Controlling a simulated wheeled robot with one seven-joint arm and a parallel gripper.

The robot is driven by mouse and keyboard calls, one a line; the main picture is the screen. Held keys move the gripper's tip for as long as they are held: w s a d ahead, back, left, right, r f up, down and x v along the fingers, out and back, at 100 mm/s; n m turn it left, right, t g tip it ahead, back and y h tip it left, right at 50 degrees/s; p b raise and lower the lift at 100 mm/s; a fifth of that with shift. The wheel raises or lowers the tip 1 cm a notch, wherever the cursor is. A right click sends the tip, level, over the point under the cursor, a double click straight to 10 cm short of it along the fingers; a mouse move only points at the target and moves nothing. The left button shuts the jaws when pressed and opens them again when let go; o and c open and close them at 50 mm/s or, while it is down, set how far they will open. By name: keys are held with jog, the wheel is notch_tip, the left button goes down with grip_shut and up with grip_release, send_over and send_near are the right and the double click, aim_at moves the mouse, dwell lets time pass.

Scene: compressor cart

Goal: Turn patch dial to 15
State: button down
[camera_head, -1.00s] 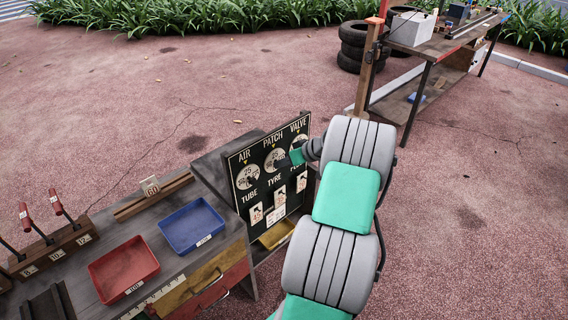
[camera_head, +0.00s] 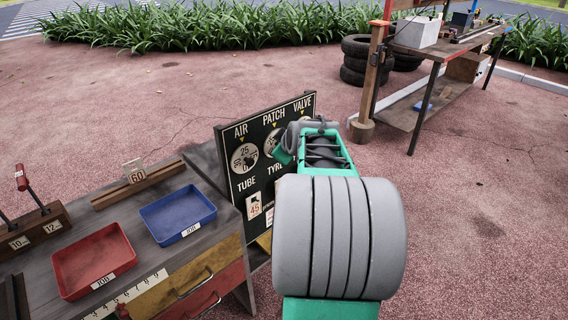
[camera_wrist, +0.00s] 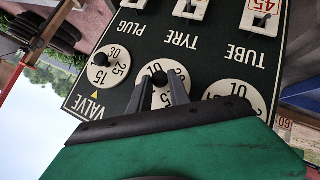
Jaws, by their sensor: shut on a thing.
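The patch dial (camera_head: 270,146) is a pale numbered disc in the middle of the top row of a black board (camera_head: 232,201). It is partly covered by my gripper in the head view. In the wrist view, which is upside down, the patch dial (camera_wrist: 169,101) has a dark centre knob (camera_wrist: 160,79). My gripper (camera_wrist: 159,84) is shut on this knob, one grey finger on each side. A 10 shows on the dial's side away from my gripper; the pointer and the number at it are hidden behind my gripper.
The air dial (camera_head: 243,158) and the valve dial (camera_wrist: 109,62) flank it closely. Tube, tyre and plug switches sit on the board below. A bench with a blue tray (camera_head: 177,214) and a red tray (camera_head: 93,261) stands left. Open paving lies behind.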

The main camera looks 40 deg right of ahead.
jog(key=n+h+b, duration=0.1)
jog(key=h+b, duration=0.1)
jog(key=b, duration=0.3)
jog(key=n+t+h+b, duration=0.1)
jog(key=h+b, duration=0.1)
jog(key=b, duration=0.3)
jog(key=a+f+n+t+h+b, duration=0.1)
jog(key=n+h+b, duration=0.1)
jog(key=b, duration=0.3)
jog(key=shift+f+b, duration=0.1)
jog(key=shift+b, duration=0.2)
jog(key=c, duration=1.2)
grip_release()
